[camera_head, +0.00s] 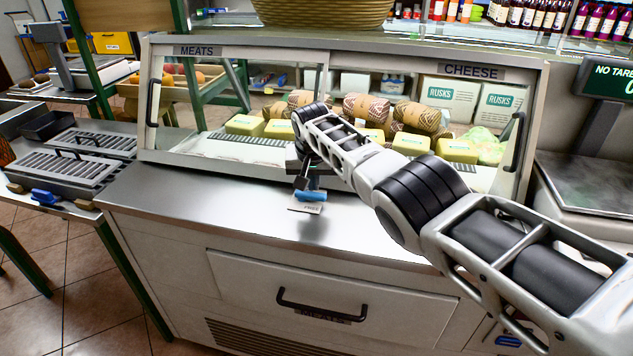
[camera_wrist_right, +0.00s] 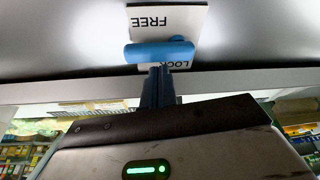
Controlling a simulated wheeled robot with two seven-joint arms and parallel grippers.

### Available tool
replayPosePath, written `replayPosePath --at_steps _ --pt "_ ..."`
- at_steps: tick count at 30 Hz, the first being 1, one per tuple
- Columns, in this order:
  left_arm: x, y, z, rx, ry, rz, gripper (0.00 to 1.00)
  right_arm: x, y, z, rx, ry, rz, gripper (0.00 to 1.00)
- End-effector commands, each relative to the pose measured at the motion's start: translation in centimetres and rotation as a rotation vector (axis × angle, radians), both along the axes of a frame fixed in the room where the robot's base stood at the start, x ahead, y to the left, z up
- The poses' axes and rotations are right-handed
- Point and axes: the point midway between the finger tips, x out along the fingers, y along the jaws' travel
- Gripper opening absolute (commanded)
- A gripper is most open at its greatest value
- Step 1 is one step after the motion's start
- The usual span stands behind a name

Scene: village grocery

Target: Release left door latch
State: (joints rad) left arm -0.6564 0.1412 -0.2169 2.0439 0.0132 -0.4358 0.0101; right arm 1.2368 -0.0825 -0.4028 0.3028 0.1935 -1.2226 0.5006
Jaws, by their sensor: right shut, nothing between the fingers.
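The latch (camera_head: 311,196) is a small blue bar on the steel counter in front of the display case. It also shows in the right wrist view (camera_wrist_right: 150,52), lying crosswise over a white plate (camera_wrist_right: 168,17) marked FREE and LOCK, between the two words and close to LOCK. My right gripper (camera_head: 303,183) is shut and empty, its dark fingertips (camera_wrist_right: 160,72) right at the latch's edge; I cannot tell whether they touch. My left gripper is not in view.
Cheese blocks (camera_head: 457,150) and wrapped rolls (camera_head: 366,107) sit behind the glass. A dark handle (camera_head: 519,142) is at the case's right end. The counter (camera_head: 185,207) is bare to the left of the latch. A drawer handle (camera_head: 320,311) projects below.

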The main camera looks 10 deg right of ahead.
Motion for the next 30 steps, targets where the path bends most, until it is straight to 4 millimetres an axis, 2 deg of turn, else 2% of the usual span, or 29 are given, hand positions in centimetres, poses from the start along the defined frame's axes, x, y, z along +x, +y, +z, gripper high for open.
replayPosePath --at_steps 4,19,25,26,27,30 --pt "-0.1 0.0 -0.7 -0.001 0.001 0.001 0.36 0.0 0.7 -0.2 0.000 0.001 0.000 0.00" --pt "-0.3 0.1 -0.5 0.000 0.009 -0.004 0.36 0.0 0.9 0.1 0.000 0.000 0.000 0.00" --pt "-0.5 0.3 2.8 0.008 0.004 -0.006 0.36 -0.8 1.1 3.1 0.002 -0.001 0.003 0.00" --pt "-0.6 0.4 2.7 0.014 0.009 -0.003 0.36 -1.0 1.1 3.5 0.001 -0.001 0.002 0.00" --pt "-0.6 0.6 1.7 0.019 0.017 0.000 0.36 -1.1 1.2 3.8 0.002 -0.004 0.001 0.00" --pt "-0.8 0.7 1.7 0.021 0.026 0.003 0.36 -1.7 1.3 5.3 0.002 -0.004 0.001 0.00"
